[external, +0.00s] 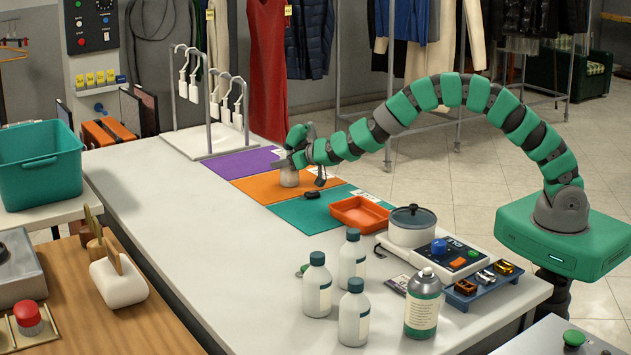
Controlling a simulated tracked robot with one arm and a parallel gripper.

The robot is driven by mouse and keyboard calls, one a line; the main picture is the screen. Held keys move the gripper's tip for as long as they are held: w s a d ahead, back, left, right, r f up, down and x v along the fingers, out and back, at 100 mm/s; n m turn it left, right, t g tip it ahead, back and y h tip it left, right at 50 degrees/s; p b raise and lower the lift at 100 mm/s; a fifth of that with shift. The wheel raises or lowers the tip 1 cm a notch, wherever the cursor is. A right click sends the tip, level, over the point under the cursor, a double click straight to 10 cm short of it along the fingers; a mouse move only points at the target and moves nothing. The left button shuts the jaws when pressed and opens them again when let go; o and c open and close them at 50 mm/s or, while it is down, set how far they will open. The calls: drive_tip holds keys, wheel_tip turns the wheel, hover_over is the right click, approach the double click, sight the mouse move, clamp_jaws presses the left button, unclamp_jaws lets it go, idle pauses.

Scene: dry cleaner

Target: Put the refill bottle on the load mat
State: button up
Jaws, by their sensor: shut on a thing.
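My gripper (292,162) is at the far right of the white table and is shut on a small pale cylinder (289,178). The cylinder is at the orange mat (265,187); its top is hidden by my gripper, and I cannot tell whether its base touches the mat. It may be the refill bottle. A purple mat (232,165) lies behind the orange one and a teal mat (325,212) in front. Their labels are too small to read, so I cannot tell which is the load mat. White bottles with dark caps (317,287) stand upright at the table's front.
An orange tray (360,213), a lidded pot (411,226) and a spray can (422,304) stand at the right. A rack with white hangers (212,140) stands behind the mats. The table's left-middle is clear.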

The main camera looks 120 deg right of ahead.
drive_tip(key=o, duration=1.5)
drive_tip(key=shift+c, duration=0.2)
drive_tip(key=p+v, duration=0.1)
drive_tip(key=v, duration=1.1)
